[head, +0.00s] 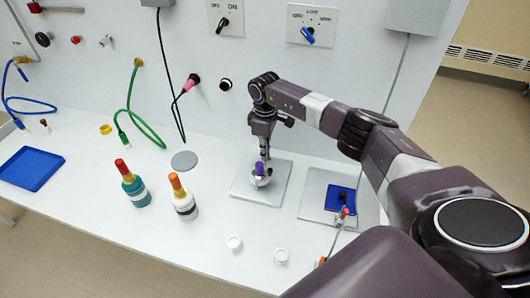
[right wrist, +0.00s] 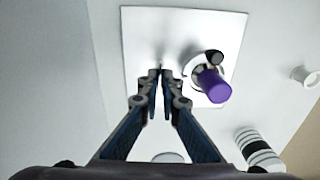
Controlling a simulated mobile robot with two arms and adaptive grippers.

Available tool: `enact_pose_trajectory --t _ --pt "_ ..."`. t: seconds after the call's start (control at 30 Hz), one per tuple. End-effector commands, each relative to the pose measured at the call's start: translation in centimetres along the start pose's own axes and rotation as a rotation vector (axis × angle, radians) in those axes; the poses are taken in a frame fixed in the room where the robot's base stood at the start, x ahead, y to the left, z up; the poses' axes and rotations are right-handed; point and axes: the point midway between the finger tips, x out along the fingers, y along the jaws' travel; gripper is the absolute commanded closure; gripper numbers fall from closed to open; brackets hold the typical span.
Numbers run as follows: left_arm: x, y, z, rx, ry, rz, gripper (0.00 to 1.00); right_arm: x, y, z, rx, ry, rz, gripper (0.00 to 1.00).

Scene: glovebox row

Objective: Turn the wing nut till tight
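A round pale fitting with a purple part (head: 257,167) and a small dark knob sits on a square white plate (head: 243,187) on the bench. In the right wrist view the purple part (right wrist: 213,85) stands right of my fingers, with the dark knob (right wrist: 214,57) behind it. I cannot tell for sure that this is the wing nut. My right gripper (head: 264,158) points down over the plate. In the right wrist view its fingertips (right wrist: 160,73) are nearly together, with nothing seen held between them, and appear beside the purple part. My left gripper is not in view.
Two bottles, teal (head: 134,189) and white (head: 183,202), stand left of the plate. Two small white cups (head: 234,242) (head: 280,256) are in front. Another plate with a blue square (head: 341,199) lies right. Hoses hang at left above a blue tray (head: 31,168).

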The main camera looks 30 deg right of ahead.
Motion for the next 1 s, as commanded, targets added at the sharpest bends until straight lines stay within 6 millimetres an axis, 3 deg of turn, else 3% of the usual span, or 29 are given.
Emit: enact_pose_trajectory --t 0.13,0.3,0.67,0.77,1.0 --pt "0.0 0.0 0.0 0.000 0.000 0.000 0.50 -0.3 0.3 -0.1 0.004 0.007 0.006 1.00" --pt "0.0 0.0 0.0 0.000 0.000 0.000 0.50 -0.2 0.2 -0.1 0.003 0.005 0.005 0.78" --pt "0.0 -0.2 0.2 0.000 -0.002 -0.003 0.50 -0.6 0.1 -0.1 0.000 0.004 0.002 0.78" --pt "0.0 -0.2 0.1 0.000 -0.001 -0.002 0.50 -2.0 0.2 -0.1 0.000 0.005 0.004 0.78" --pt "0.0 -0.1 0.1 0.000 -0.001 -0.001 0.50 -7.1 0.2 -0.1 0.001 0.007 0.005 0.78"
